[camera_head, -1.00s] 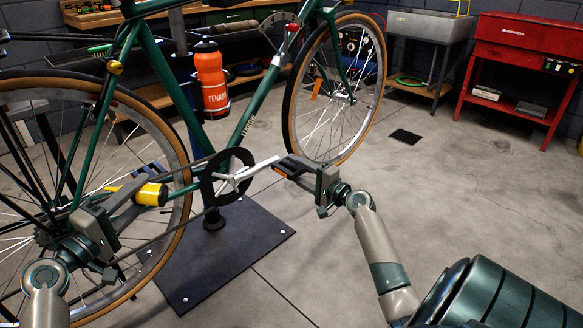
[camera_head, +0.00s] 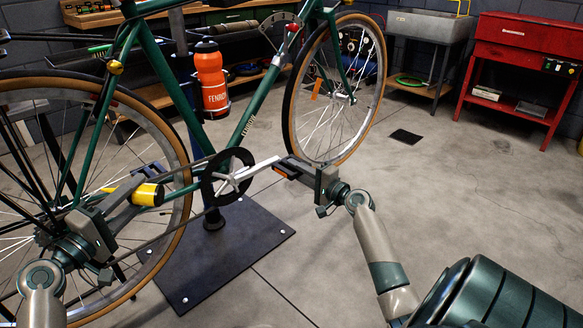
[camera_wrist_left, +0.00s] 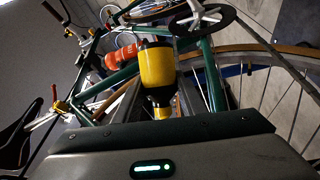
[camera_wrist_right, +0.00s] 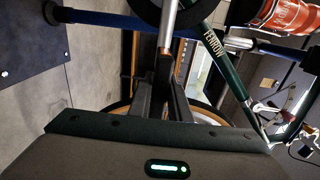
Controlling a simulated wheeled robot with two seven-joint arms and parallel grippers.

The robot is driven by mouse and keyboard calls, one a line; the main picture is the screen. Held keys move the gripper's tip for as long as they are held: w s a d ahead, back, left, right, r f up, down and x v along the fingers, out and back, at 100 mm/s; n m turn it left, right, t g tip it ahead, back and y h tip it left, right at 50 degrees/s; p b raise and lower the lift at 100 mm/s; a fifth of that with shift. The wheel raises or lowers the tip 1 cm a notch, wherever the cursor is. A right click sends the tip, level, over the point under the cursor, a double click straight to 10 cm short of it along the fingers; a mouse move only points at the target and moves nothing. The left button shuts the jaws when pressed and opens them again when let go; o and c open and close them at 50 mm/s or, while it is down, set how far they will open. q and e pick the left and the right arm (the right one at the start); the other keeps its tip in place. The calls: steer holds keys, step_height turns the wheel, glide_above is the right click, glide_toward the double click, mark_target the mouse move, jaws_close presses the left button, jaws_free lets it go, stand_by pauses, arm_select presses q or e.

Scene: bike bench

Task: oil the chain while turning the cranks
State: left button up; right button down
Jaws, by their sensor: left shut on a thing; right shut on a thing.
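The green bike is held up on a stand, with its chain (camera_head: 158,236) running from the rear wheel to the black chainring (camera_head: 207,181). The silver crank arm (camera_head: 258,168) points right and slightly up from the chainring. My right gripper (camera_head: 284,166) is shut on the crank's outer end; the crank also shows between its fingers in the right wrist view (camera_wrist_right: 170,30). My left gripper (camera_head: 142,190) is shut on a yellow oil bottle (camera_head: 149,195), which lies near the chain's upper run. The bottle fills the middle of the left wrist view (camera_wrist_left: 157,68). I cannot see any oil drop.
The stand's black base plate (camera_head: 250,245) lies below the cranks. The rear wheel (camera_head: 172,250) is close behind my left gripper. An orange water bottle (camera_head: 211,85) sits on the frame.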

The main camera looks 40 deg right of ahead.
arm_select(q)
steer(key=shift+w+a, duration=0.1)
steer(key=shift+r, duration=0.1)
stand_by(0.5)
steer(key=shift+r+n+t+h, duration=0.15)
steer(key=shift+r+n+t, duration=0.3)
steer(key=shift+n, duration=0.5)
steer(key=shift+r+n+t+h, duration=0.15)
steer(key=shift+r+n+t, duration=0.1)
steer(key=shift+r+n, duration=0.55)
steer(key=shift+f, duration=0.15)
steer(key=shift+n, duration=0.25)
steer(key=shift+w+a+r+n+t, duration=0.15)
steer(key=shift+r+n+t, duration=0.3)
steer(key=shift+n, duration=0.4)
steer(key=shift+w+a+r+n+t, duration=0.1)
steer(key=shift+r+n+t, duration=0.15)
steer(key=shift+r+n, duration=0.45)
steer(key=shift+f, duration=0.2)
